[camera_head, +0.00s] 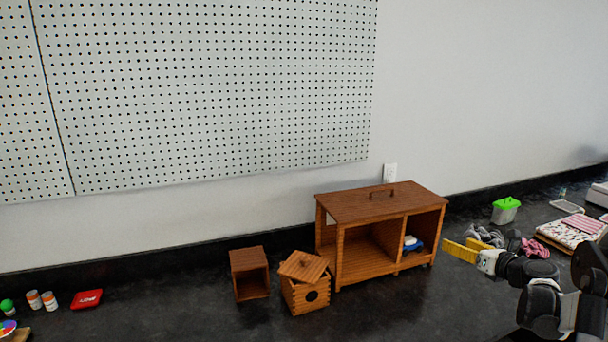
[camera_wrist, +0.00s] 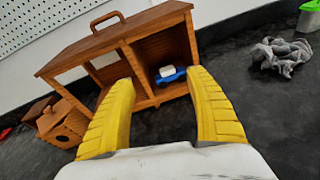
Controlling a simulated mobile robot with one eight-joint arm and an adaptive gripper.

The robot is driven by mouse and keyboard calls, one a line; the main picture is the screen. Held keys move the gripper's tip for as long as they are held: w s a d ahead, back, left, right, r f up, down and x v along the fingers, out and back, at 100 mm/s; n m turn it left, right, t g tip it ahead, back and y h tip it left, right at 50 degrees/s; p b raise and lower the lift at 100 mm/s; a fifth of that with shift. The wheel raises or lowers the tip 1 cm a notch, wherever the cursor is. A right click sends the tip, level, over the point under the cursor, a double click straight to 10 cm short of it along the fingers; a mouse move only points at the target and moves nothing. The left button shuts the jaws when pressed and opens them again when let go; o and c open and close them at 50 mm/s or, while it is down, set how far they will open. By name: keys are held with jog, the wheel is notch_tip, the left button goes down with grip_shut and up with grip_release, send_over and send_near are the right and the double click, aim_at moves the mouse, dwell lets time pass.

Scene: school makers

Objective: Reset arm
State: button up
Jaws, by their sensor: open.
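My gripper (camera_head: 464,249) is at the right in the head view, in front of the right end of a wooden cabinet (camera_head: 370,206). Its two yellow fingers are apart with nothing between them. In the wrist view the gripper (camera_wrist: 162,88) points at the cabinet (camera_wrist: 115,42), which has two open compartments. A blue and white object (camera_head: 412,243) sits in the right compartment. It also shows in the wrist view (camera_wrist: 170,74), beyond the fingertips. I cannot tell whether the fingers touch the cabinet, but they look apart from it.
A small open wooden box (camera_head: 249,274) and a lidded wooden box with a round hole (camera_head: 306,288) stand left of the cabinet. A grey cloth (camera_wrist: 283,56) and a green-lidded bin (camera_head: 506,211) are at the right. A red case (camera_head: 87,299) lies far left. The wall is behind.

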jog(key=a+r+m+t+h, duration=0.35)
jog(key=r+m, duration=0.35)
jog(key=r, duration=0.8)
jog(key=s+a+r+m+h, duration=0.3)
jog(key=s+r+m+h, duration=0.2)
jog(key=s+r+m, duration=0.6)
jog(key=s+a+f+m+g+y, duration=0.1)
jog(key=s+a+f+m+g, duration=0.2)
jog(key=s+a+f+m, duration=0.3)
jog(key=s+a+f+m+g+y, duration=0.1)
jog(key=s+a+f+m+g, duration=0.3)
jog(key=s+f, duration=0.5)
jog(key=s+a+f+m+g+y, duration=0.2)
jog(key=s+a+f+m, duration=0.5)
jog(key=s, duration=0.6)
jog(key=shift+s+a+f+m+g, duration=0.2)
jog(key=shift+s+a+m+g, duration=0.1)
jog(key=shift+a+m+g, duration=0.65)
